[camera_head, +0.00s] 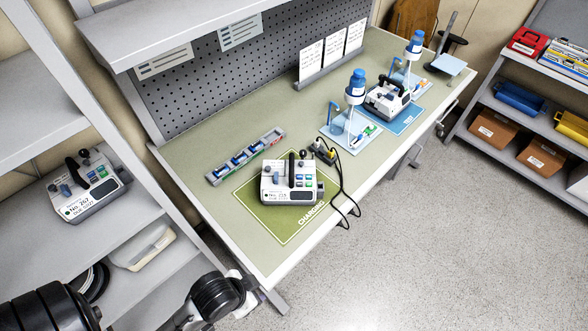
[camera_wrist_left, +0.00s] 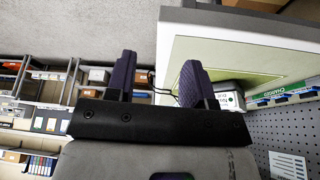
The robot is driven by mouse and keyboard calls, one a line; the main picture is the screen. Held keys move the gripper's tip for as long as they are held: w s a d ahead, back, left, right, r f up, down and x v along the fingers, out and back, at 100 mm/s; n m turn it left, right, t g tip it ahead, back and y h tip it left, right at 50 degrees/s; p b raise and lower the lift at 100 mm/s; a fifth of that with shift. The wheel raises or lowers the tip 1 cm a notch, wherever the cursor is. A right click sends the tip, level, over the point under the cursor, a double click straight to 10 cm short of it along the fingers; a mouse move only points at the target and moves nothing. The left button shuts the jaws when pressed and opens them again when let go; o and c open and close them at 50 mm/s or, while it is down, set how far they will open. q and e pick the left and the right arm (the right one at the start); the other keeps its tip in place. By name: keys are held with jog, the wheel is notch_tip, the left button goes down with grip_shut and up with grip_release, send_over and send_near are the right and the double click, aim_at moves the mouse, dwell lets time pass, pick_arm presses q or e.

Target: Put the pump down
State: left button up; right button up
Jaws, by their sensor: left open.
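A white infusion pump with a black handle (camera_head: 287,184) sits upright on the green charging mat (camera_head: 262,222) on the workbench. Part of this pump also shows beyond the fingers in the left wrist view (camera_wrist_left: 229,100). My left gripper (camera_wrist_left: 157,78) is open, with its two dark fingers apart and nothing between them. In the head view, my left wrist is low in the picture, in front of the bench's near left corner and apart from the pump; its fingertips are hard to make out there. My right gripper is not in view.
Another pump (camera_head: 88,186) stands on the left shelf. A third pump (camera_head: 388,97) is on the blue mat (camera_head: 400,121). A tray of blue items (camera_head: 245,157), bottle stands (camera_head: 355,131) and black cables (camera_head: 341,190) are near the charging mat. The floor at right is clear.

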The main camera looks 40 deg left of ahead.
aim_at(291, 179)
pick_arm(q)
jog(key=w+d+r+t+h, duration=0.2)
jog(key=w+d+r+t, duration=0.15)
jog(key=w+t, duration=0.45)
jog(key=w+d+r+t+h, duration=0.15)
jog(key=w+r+t, duration=0.35)
jog(key=w, duration=0.6)
jog(key=w+a+f+n+g+y, duration=0.1)
jog(key=w+a+f+n+y, duration=0.1)
jog(key=a+y, duration=0.3)
jog(key=w+a+f+n+g+y, duration=0.1)
jog(key=w+a+n+y, duration=0.3)
jog(key=a+n+y, duration=0.1)
jog(key=w+a+f+n+g+y, duration=0.1)
jog(key=w+a+f+n+y, duration=0.1)
jog(key=a+y, duration=0.4)
jog(key=shift+w+f+n, duration=0.3)
jog(key=shift+w+n, duration=0.3)
jog(key=shift+n, duration=0.1)
jog(key=shift+b+x, duration=0.65)
jog(key=shift+x, duration=2.05)
jog(key=shift+d, duration=0.1)
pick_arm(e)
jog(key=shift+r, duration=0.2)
